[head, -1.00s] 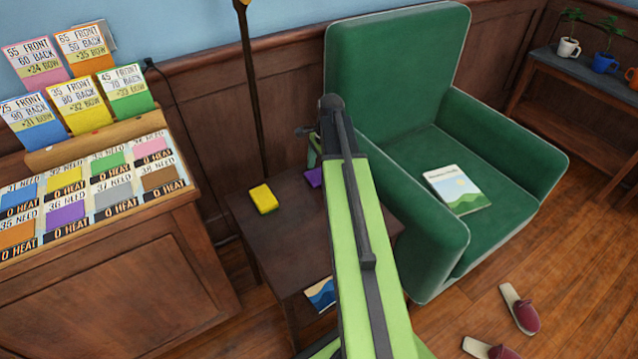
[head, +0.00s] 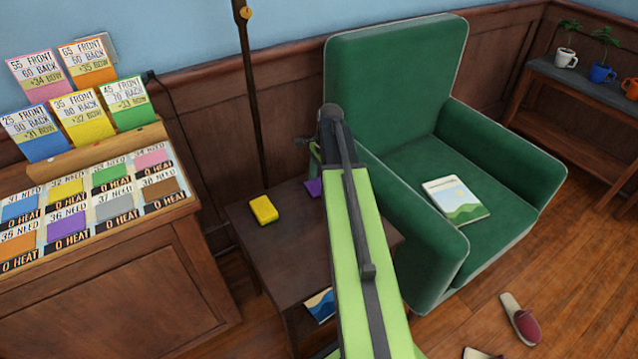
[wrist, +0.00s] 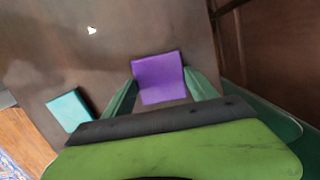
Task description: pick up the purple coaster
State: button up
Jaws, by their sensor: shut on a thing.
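The purple coaster (wrist: 160,78) is a flat square between the two green fingers of my gripper (wrist: 160,86) in the wrist view. My gripper is shut on the coaster, with a finger at each side of it. In the head view, a part of the purple coaster (head: 314,188) shows left of my green arm, over the small dark wood table (head: 285,245). My arm hides most of the gripper there. I cannot tell whether the coaster is clear of the tabletop.
A yellow block (head: 263,209) lies on the table, left of the coaster. A teal square (wrist: 69,110) lies on it in the wrist view. The green armchair (head: 395,80) stands close on the right, with a book (head: 456,200) on its seat. A dark pole (head: 252,100) rises behind the table.

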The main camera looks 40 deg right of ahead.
aim_at(319, 185)
notch_tip(319, 185, up, 5)
jog(key=p, duration=0.4)
jog(key=shift+f, duration=0.15)
jog(key=s+d+r+p, duration=0.5)
jog(key=s+d, duration=0.3)
jog(key=shift+s+r+p, duration=0.25)
jog(key=shift+r+p, duration=0.1)
jog(key=shift+p, duration=0.05)
